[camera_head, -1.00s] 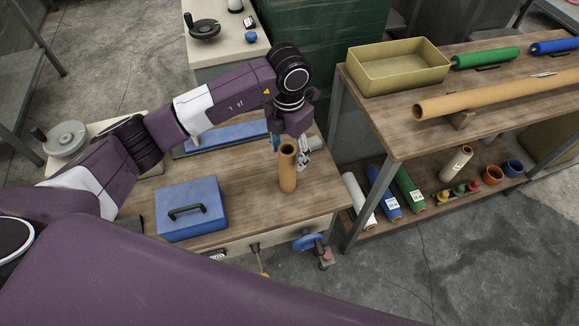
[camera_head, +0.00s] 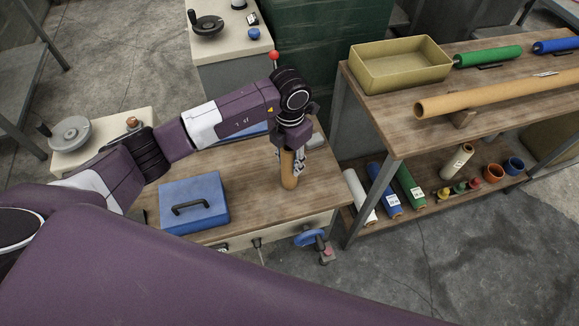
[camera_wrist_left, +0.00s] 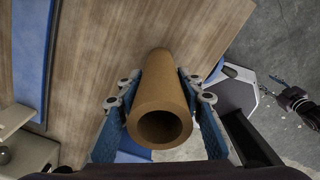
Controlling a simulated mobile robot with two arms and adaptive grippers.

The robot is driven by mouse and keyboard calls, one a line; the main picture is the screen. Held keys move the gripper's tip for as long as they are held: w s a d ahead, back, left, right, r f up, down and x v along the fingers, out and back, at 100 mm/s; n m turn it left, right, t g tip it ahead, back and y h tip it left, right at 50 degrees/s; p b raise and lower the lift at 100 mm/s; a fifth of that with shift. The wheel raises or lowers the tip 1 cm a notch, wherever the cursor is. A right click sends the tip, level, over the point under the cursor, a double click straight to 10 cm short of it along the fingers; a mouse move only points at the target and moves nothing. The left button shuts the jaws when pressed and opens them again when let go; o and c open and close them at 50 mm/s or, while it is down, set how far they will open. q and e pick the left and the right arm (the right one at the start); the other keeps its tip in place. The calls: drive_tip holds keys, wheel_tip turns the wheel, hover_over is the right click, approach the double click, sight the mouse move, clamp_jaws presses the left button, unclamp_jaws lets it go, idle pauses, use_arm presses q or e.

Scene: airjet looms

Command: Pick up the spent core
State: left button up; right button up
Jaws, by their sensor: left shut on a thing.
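The spent core (camera_head: 289,171) is a bare brown cardboard tube standing upright on the wooden bench top (camera_head: 255,190), near its right end. My left gripper (camera_head: 291,160) has come down over it from above and is shut on its upper part. In the left wrist view the core (camera_wrist_left: 160,95) shows its open hollow end toward the camera, with a finger of the left gripper (camera_wrist_left: 160,112) on each side. The core's foot appears to be on the bench, though I cannot tell for certain.
A blue case (camera_head: 193,205) with a black handle lies left of the core. A shelf unit (camera_head: 400,140) to the right bears a yellow tray (camera_head: 400,68), a long brown tube (camera_head: 495,95) and rolls. A blue handwheel (camera_head: 309,238) sits at the bench front.

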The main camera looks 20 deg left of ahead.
use_arm(q)
drive_tip(key=shift+c, duration=1)
drive_tip(key=shift+r, duration=0.1)
